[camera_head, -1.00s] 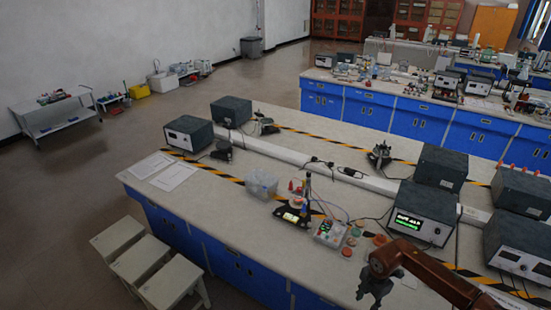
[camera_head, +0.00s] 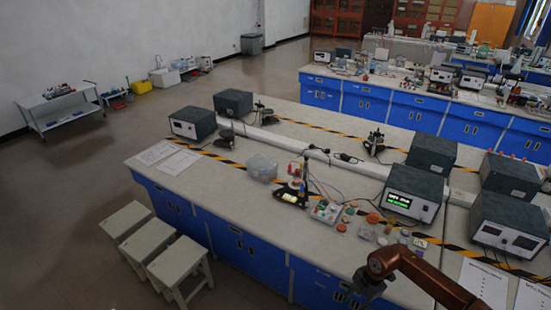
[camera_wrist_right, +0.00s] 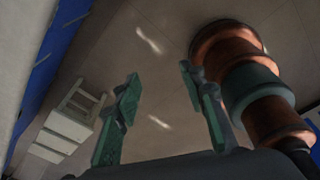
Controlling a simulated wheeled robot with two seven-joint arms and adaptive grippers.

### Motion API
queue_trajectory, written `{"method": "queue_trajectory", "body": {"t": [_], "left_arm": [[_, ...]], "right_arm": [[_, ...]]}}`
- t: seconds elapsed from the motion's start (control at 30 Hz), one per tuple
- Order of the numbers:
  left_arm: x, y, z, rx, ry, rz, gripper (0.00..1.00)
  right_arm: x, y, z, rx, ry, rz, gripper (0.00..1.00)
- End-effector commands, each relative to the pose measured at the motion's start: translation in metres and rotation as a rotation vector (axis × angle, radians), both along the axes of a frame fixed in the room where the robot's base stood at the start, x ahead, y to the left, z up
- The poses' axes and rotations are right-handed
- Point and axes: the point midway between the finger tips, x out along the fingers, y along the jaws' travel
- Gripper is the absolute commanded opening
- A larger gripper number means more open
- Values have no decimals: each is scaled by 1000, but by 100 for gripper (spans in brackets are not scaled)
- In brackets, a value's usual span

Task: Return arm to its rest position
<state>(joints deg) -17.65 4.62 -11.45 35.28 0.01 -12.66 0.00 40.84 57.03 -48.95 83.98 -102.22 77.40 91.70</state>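My right arm comes in at the lower right of the head view, copper-coloured. Its dark gripper (camera_head: 362,290) is by the front edge of the long bench (camera_head: 225,185), cut by the picture's bottom edge. In the right wrist view the two green fingers of this gripper (camera_wrist_right: 160,88) stand well apart with nothing between them, and floor shows behind. A copper and grey-green part of my own body fills the right of that view. My left arm and gripper are in neither view.
On the bench are a lit meter box (camera_head: 413,194), a clear plastic box (camera_head: 262,167) and small jars and wired devices near the arm. Grey stools (camera_head: 178,266) stand at the bench front; stools also show in the wrist view (camera_wrist_right: 68,128). The floor at left is open.

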Motion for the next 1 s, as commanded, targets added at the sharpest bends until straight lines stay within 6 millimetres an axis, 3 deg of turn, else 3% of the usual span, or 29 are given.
{"method": "queue_trajectory", "body": {"t": [0.2, 0.4, 0.5, 0.57, 0.63, 0.73, 0.87, 1.0], "left_arm": [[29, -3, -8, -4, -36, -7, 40], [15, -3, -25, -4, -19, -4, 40], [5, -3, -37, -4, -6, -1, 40], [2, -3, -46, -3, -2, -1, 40], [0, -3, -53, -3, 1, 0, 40], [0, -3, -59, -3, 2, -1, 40], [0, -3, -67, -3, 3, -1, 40], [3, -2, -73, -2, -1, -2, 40]], "right_arm": [[0, 52, -29, 225, -1, 0, 38], [19, 116, -62, 583, -72, -101, 38], [42, 129, -92, 785, -163, -266, 38], [58, 118, -122, 877, -240, -425, 38], [69, 90, -163, 922, -323, -619, 38], [65, 48, -219, 904, -394, -835, 38], [34, -1, -293, 822, -431, -1065, 38], [-21, -42, -368, 700, -425, -1270, 38]]}}
